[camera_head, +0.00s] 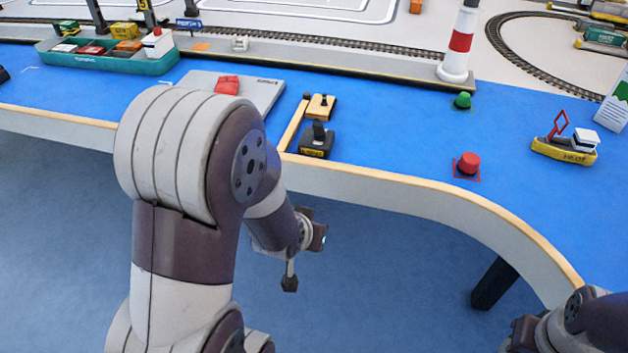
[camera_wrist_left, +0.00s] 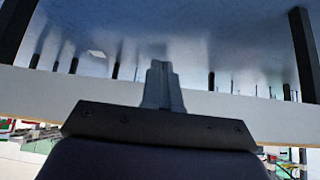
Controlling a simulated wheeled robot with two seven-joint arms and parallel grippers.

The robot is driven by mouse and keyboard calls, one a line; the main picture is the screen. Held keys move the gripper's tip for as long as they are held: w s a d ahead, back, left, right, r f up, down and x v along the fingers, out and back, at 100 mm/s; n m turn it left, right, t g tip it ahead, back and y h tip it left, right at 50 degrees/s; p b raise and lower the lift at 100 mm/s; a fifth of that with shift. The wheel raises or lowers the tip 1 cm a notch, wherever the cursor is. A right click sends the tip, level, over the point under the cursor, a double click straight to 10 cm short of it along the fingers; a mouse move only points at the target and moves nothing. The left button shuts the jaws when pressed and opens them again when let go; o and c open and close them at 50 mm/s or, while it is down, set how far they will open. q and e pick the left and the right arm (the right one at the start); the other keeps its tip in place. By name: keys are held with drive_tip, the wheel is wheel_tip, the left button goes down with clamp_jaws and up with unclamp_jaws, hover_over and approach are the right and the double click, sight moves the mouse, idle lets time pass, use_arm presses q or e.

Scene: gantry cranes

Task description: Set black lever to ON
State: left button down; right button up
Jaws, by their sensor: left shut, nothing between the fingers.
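The black lever (camera_head: 318,131) stands up from a small black box with a yellow label, near the table's front edge in the head view. The label is too small to read, and I cannot tell which setting the lever is at. My left gripper (camera_head: 290,284) hangs in front of the table edge, below and apart from the lever. In the left wrist view its fingers (camera_wrist_left: 161,70) are together with nothing between them. The lever does not show in that view. My right arm enters at the lower right, but its gripper is not clearly visible.
A yellow box with a small dark handle (camera_head: 320,107) sits just behind the lever. A grey plate (camera_head: 262,92) with a red block is left of it. Blue tabletop between is clear.

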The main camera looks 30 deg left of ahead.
use_arm(q)
drive_tip(key=w+a+f+t+y+b, duration=0.25)
drive_tip(key=w+f+t+b, duration=0.2)
drive_tip(key=t+b, duration=0.4)
drive_tip(key=s+r+t+y+b, duration=0.1)
drive_tip(key=s+r+t+b, duration=0.1)
drive_tip(key=r+t, duration=0.5)
wheel_tip(320, 180, up, 2)
drive_tip(key=shift+s+a+n, duration=0.25)
drive_tip(key=shift+s+n, duration=0.15)
drive_tip(key=shift+s, duration=0.35)
use_arm(e)
wheel_tip(320, 180, down, 15)
use_arm(q)
drive_tip(key=shift+w+r+y, duration=0.1)
drive_tip(key=shift+y, duration=0.15)
use_arm(e)
drive_tip(key=shift+r, duration=0.2)
use_arm(q)
drive_tip(key=p, duration=0.5)
approach(318, 129)
drive_tip(key=shift+w+r, duration=0.15)
drive_tip(key=shift+r, duration=0.25)
drive_tip(key=x, duration=0.6)
drive_tip(key=shift+w+a+f+b, duration=0.1)
drive_tip(key=shift+w+f+b, duration=0.1)
drive_tip(key=shift+b, duration=0.15)
use_arm(e)
wheel_tip(318, 129, up, 4)
drive_tip(key=shift+r, duration=0.1)
